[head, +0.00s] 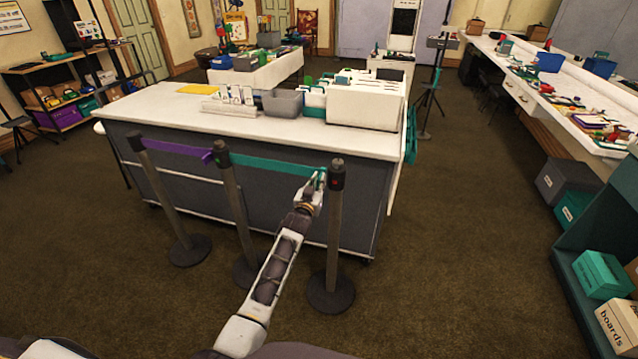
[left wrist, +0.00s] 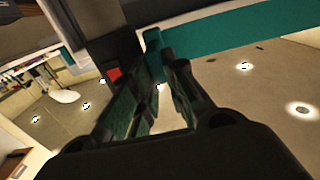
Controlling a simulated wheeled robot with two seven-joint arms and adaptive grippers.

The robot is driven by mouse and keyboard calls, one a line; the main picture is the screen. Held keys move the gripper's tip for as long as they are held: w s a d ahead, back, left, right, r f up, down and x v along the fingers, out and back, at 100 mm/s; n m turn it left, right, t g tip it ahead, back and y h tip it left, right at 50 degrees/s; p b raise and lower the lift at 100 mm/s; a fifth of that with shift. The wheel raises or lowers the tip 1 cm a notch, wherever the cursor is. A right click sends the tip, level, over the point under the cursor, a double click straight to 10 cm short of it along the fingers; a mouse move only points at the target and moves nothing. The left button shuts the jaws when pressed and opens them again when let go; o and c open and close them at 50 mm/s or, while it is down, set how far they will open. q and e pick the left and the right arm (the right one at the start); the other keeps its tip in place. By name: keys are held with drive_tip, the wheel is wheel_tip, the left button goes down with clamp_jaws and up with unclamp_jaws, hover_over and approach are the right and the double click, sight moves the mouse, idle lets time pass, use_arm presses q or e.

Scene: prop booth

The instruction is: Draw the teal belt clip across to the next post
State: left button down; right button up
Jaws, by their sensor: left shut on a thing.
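The teal belt (head: 275,165) is drawn out from the head of the middle post (head: 223,160) to beside the head of the right post (head: 337,178). My left gripper (head: 314,188) is shut on the teal belt clip (left wrist: 153,45) at the belt's end. In the left wrist view, the teal belt (left wrist: 240,35) runs off to the upper right. The right post's dark head (left wrist: 112,50), with a red patch, is close beside the clip. I cannot tell whether clip and post touch. The fingers (left wrist: 155,90) hide part of the clip. My right gripper is out of view.
A purple belt (head: 178,148) joins the left post (head: 137,145) to the middle post. A white-topped counter (head: 190,110) stands close behind the posts. Round post bases (head: 331,293) sit on the carpet. Open floor lies to the right, before a teal shelf (head: 590,245).

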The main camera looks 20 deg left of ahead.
use_arm(q)
drive_tip(key=shift+r, duration=0.1)
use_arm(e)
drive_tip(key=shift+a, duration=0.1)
use_arm(q)
drive_tip(key=c, duration=1.5)
unclamp_jaws()
drive_tip(key=shift+o, duration=0.3)
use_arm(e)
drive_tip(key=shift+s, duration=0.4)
use_arm(q)
drive_tip(key=s, duration=1.2)
drive_tip(key=shift+a, duration=0.25)
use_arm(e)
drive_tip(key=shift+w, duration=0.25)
use_arm(q)
drive_tip(key=shift+f, duration=0.2)
